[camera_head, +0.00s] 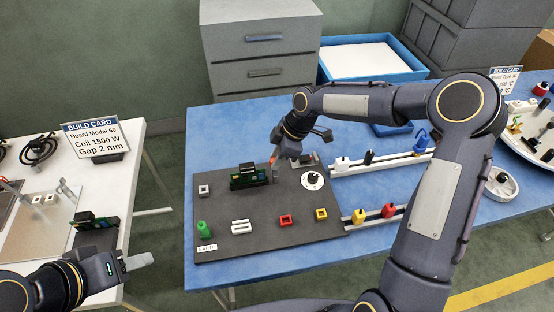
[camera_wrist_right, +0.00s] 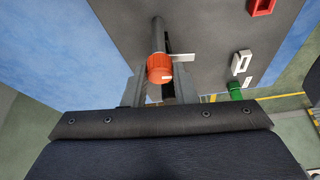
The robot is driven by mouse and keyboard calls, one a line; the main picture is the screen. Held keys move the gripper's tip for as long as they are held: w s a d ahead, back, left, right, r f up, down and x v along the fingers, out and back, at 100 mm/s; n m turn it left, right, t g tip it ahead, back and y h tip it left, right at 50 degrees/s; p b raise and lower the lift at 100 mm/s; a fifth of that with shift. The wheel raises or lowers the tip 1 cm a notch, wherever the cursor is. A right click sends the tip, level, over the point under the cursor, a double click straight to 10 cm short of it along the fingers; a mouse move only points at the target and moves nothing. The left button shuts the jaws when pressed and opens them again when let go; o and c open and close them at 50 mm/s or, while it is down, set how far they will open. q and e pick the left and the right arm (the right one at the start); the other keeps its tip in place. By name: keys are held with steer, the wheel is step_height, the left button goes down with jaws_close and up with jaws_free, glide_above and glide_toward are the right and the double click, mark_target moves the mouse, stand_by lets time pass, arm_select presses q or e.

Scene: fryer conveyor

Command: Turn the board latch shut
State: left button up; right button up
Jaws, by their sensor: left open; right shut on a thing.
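A green circuit board (camera_head: 247,177) stands upright in a dark holder on the grey base plate (camera_head: 268,248). A small orange-red knob (camera_head: 273,159) shows at the right end of the board. In the right wrist view the knob (camera_wrist_right: 159,68) sits between my right fingers (camera_wrist_right: 160,88), with a grey rod running away from it. My right gripper (camera_head: 274,170) is shut on this knob. The latch's exact angle is hard to tell, as the arm and fingers partly hide it. My left gripper (camera_head: 138,262) is open and empty, low at the left, away from the plate.
A white dial (camera_head: 312,180) stands right of the board. A green cylinder (camera_head: 204,230) and white, red and yellow blocks stand along the plate. Rails with pegs (camera_head: 380,163) lie to the right. A white table (camera_head: 130,190) with another board is at the left, across a gap.

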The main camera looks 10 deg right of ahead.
steer(key=m+b, duration=0.1)
steer(key=m+t+b, duration=0.1)
steer(key=m+b, duration=0.1)
steer(key=shift+a+f+m+h, duration=0.1)
steer(key=shift+f+m+h, duration=0.05)
steer(key=shift+m+h, duration=0.15)
steer(key=m+t+b, duration=0.1)
steer(key=m+b, duration=0.1)
steer(key=m+h+b, duration=0.1)
steer(key=m+b, duration=0.1)
steer(key=shift+s+a+m+t, duration=0.1)
steer(key=shift+s+m+t, duration=0.05)
steer(key=shift+m+t, duration=0.2)
steer(key=m+b, duration=0.1)
steer(key=m, duration=0.1)
steer(key=m+t+h+b, duration=0.1)
steer(key=m+b, duration=0.1)
steer(key=shift+a+h, duration=0.1)
steer(key=shift+h, duration=0.2)
steer(key=shift+m+h+b, duration=0.6)
steer(key=shift+m+b, duration=0.3)
steer(key=shift+m, duration=0.95)
steer(key=shift+s+r, duration=0.1)
steer(key=shift+r, duration=0.1)
steer(key=o, duration=1)
steer(key=v, duration=0.7)
steer(key=shift+s+r, duration=0.15)
steer(key=shift+r, duration=0.2)
